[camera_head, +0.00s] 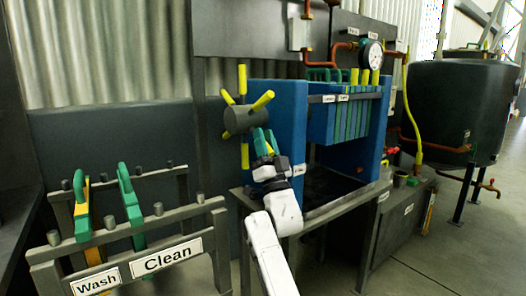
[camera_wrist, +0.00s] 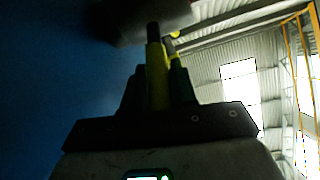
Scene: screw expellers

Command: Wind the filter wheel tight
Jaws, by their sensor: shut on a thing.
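The filter wheel (camera_head: 238,120) has a grey hub with several yellow spokes. It sits at the left end of the blue filter press (camera_head: 280,105). One spoke points up, one down, and others slant outward. My gripper (camera_head: 264,141) is at the hub's lower right, shut on a yellow spoke. In the wrist view this yellow spoke (camera_wrist: 156,72) stands between the dark fingers of my gripper (camera_wrist: 160,88), and the dark hub (camera_wrist: 150,18) is above them. The spoke's lower end is hidden by the gripper.
A rack labelled Wash and Clean (camera_head: 150,253) with green-handled plates stands at lower left. A grey table (camera_head: 345,203) is under the press. A gauge (camera_head: 371,54) and pipes are above. A dark tank (camera_head: 460,105) stands at right, with open floor before it.

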